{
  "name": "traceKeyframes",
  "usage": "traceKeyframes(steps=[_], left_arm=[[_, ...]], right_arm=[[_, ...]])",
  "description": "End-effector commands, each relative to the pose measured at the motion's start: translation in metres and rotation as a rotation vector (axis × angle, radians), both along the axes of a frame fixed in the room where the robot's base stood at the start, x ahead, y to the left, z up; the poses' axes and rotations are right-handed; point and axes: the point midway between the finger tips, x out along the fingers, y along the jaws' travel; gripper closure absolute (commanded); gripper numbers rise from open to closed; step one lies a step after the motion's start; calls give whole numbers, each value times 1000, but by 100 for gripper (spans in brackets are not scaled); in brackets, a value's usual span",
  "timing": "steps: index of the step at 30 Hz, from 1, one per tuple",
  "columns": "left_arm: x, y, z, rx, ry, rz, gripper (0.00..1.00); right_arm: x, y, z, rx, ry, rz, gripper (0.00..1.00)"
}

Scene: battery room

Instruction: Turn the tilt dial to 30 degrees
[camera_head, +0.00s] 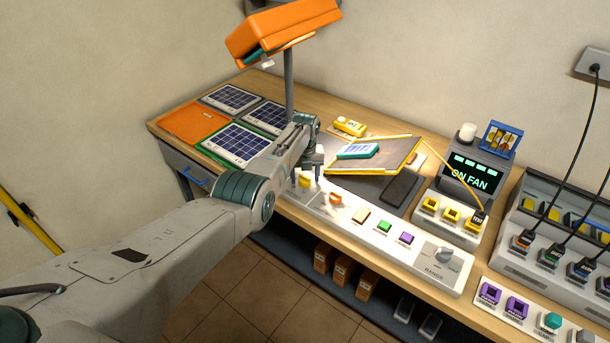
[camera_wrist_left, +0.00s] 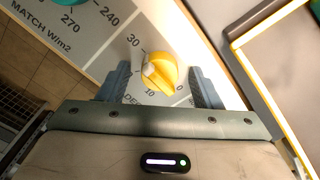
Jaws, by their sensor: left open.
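In the head view the dial (camera_head: 304,181) is at the left part of the long white panel (camera_head: 372,236). My left gripper (camera_head: 311,170) is over it, open, with one finger on each side of the dial. I cannot tell whether the fingers touch it. My right gripper is not in view.
An orange lamp (camera_head: 283,27) stands above the bench.

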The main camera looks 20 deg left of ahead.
Motion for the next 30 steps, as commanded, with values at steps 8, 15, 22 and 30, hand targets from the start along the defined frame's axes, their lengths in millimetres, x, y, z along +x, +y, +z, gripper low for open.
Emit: traceKeyframes(steps=[8,15,22,30], left_arm=[[0,0,16,-1,-1,0,41],[0,0,57,0,-3,0,41],[0,0,95,0,-3,0,41],[0,0,108,0,0,0,41]], right_arm=[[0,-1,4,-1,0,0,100],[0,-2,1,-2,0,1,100],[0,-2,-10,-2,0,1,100],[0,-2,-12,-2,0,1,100]])
